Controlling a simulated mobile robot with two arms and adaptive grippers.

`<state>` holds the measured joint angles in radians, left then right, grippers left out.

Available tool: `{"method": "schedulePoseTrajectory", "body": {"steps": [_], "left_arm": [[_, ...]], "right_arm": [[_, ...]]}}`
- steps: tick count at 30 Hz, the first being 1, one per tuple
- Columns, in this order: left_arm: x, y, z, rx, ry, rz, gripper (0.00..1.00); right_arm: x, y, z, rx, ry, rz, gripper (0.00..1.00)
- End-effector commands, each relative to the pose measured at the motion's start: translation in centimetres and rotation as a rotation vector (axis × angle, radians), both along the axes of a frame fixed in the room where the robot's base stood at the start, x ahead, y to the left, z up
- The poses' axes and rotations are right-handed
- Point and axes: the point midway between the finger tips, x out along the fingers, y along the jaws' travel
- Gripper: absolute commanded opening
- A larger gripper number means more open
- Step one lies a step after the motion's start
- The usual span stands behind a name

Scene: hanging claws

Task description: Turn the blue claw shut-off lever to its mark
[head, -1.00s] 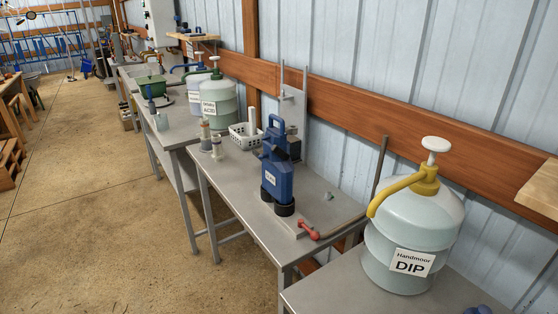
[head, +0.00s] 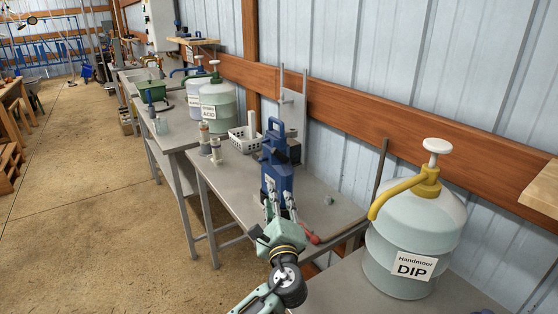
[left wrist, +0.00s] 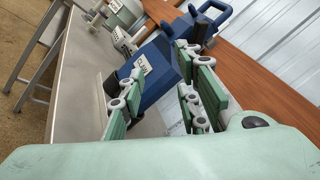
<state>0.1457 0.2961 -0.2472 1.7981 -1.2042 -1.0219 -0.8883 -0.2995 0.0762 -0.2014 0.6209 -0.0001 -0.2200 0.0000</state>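The blue claw unit (head: 276,156) stands upright on the grey metal table, with a handle on top and a white label that shows in the left wrist view (left wrist: 150,82). A red lever (head: 313,239) lies low at its front right, partly hidden behind my gripper in the head view. I cannot make out a mark, and the lever does not show in the left wrist view. My left gripper (head: 280,191) is open and empty, its fingers spread in front of the claw's lower body; I cannot tell whether they touch it. My right gripper is not in view.
A large DIP jug (head: 415,235) with a yellow spout stands to the right.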

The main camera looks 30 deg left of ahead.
Motion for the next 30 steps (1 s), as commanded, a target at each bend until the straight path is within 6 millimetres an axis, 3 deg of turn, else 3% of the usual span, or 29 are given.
{"method": "schedulePoseTrajectory", "body": {"steps": [1, 3, 7, 21, 30], "left_arm": [[1.2, 0.1, 2.0, 0.111, 0.005, 0.004, 0.31], [2.2, -0.1, 3.7, 0.224, 0.014, 0.012, 0.31], [3.3, 0.0, 5.4, 0.323, 0.024, 0.021, 0.31], [8.1, 4.0, 7.6, 0.325, 0.025, 0.021, 0.31], [8.7, 4.5, 7.6, 0.322, 0.024, 0.020, 0.31]], "right_arm": [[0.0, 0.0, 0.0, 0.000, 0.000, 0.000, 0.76], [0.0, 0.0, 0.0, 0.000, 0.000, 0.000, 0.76], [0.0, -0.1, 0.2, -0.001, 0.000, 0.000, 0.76], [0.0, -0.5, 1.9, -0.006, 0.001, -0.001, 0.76], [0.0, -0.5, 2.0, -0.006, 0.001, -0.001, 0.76]]}}
